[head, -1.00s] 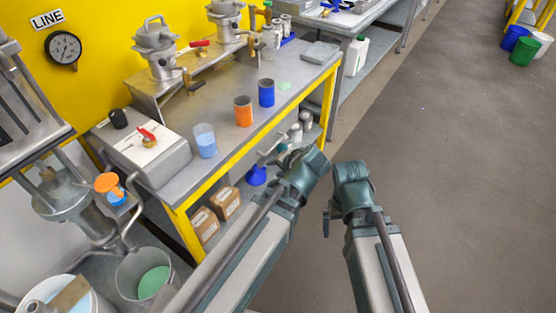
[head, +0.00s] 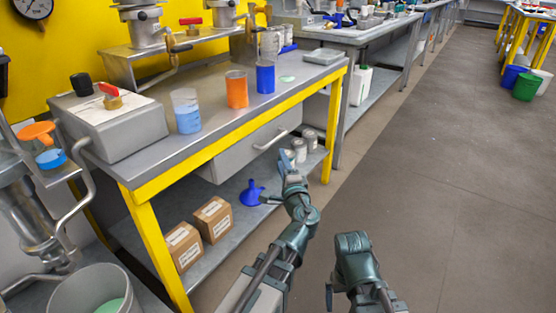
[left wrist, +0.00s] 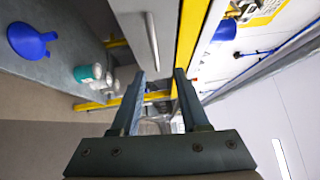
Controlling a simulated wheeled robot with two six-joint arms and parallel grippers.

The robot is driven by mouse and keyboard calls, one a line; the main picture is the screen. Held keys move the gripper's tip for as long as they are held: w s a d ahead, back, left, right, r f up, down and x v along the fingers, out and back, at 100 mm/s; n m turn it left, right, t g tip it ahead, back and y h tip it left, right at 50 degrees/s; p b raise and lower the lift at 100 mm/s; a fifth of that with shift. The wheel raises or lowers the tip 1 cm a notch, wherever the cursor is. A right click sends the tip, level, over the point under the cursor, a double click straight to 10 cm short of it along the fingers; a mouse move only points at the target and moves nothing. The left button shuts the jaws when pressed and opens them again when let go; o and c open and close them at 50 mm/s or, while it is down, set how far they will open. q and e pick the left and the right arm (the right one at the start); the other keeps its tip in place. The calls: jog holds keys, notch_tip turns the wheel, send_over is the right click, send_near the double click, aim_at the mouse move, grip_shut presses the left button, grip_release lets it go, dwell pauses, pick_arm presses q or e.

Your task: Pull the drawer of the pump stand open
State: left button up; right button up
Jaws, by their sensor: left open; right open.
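The pump stand (head: 150,163) is a grey bench with a yellow frame. Its grey drawer (head: 232,153) sits under the yellow front edge, its front looking about flush with the stand. A bar handle (head: 270,141) crosses the drawer front. My left gripper (head: 274,176) is open and empty, in front of and below the handle. In the left wrist view, the handle (left wrist: 152,42) lies just beyond my open left fingertips (left wrist: 160,73), apart from them. My right gripper (head: 352,240) is lower right over the floor, away from the stand; its fingers are hard to see.
Blue (head: 265,78), orange (head: 237,90) and light blue (head: 186,112) beakers stand on the bench top. The lower shelf holds a blue funnel (head: 251,192), two cardboard boxes (head: 212,218) and several small cans (head: 299,149). The floor to the right is open.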

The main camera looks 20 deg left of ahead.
aim_at(278, 138)
pick_arm(q)
jog(key=shift+w+d+f+m+t+h+b, duration=0.25)
jog(key=shift+f+m+t+b, duration=0.15)
jog(key=shift+f+b, duration=0.1)
jog(key=shift+w+d+f+m+t+h+b, duration=0.1)
jog(key=shift+d+f+m+t+h+b, duration=0.15)
jog(key=shift+f+m+b, duration=0.2)
pick_arm(e)
jog(key=shift+f, duration=1.6)
pick_arm(q)
jog(key=p+x, duration=0.2)
jog(key=x, duration=1.2)
jog(key=shift+s+a, duration=0.1)
jog(key=shift+a, duration=0.05)
pick_arm(e)
jog(key=shift+r, duration=0.95)
pick_arm(q)
grip_shut()
